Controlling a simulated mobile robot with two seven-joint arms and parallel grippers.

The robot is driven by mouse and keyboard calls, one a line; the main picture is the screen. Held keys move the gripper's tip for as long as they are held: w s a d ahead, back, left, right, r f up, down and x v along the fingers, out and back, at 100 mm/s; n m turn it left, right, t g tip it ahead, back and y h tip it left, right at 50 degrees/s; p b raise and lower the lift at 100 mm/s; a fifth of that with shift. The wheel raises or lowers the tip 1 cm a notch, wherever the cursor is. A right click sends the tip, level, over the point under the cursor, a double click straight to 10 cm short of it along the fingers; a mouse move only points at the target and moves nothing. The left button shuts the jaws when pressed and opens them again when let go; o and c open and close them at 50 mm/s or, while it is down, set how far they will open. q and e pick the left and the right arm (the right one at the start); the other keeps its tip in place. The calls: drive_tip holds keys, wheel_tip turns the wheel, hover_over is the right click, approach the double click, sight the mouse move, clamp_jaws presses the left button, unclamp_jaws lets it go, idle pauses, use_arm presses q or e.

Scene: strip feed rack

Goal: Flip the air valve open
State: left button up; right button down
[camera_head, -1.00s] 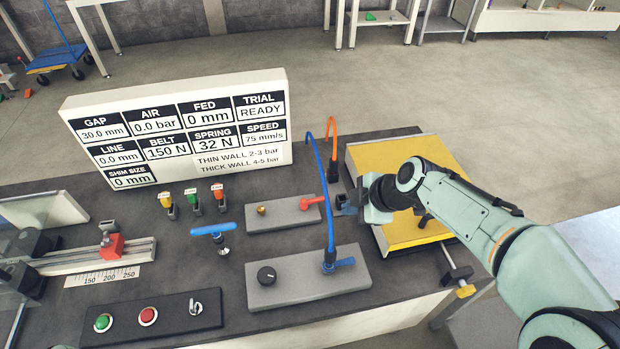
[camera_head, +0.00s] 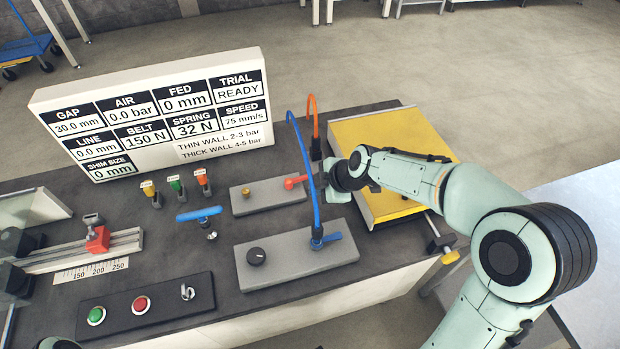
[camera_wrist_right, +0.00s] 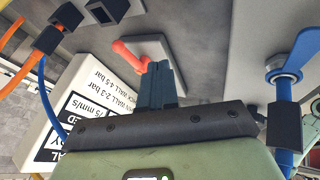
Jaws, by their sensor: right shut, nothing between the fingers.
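A red lever (camera_head: 294,182) lies on a small grey block (camera_head: 262,199) that also bears a brass knob. It also shows in the right wrist view (camera_wrist_right: 128,55). A blue lever (camera_head: 328,239) sits on a larger grey block (camera_head: 290,268) with a black dial, at the foot of a blue hose. My right gripper (camera_head: 323,186) is shut and empty, just right of the red lever. In the right wrist view its closed fingertips (camera_wrist_right: 154,70) are at the lever's end; I cannot tell whether they touch. My left gripper is out of view.
A display panel (camera_head: 155,110) stands behind and reads AIR 0.0 bar. Blue (camera_head: 300,150) and orange (camera_head: 314,120) hoses arch close to my right gripper. A yellow-topped box (camera_head: 400,140) lies under my right forearm. A blue T-handle (camera_head: 199,214) stands left of the blocks.

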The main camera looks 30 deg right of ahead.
sight(299, 180)
drive_tip(key=shift+x, duration=1.1)
drive_tip(key=shift+w+d+p, duration=0.15)
drive_tip(key=shift+w+p, duration=0.05)
drive_tip(key=shift+w, duration=0.35)
drive_tip(key=shift+w+d+p, duration=0.15)
drive_tip(key=shift+w, duration=0.45)
drive_tip(key=shift+w+d+f, duration=0.15)
drive_tip(key=shift+w+d, duration=0.1)
drive_tip(key=shift+w, duration=0.4)
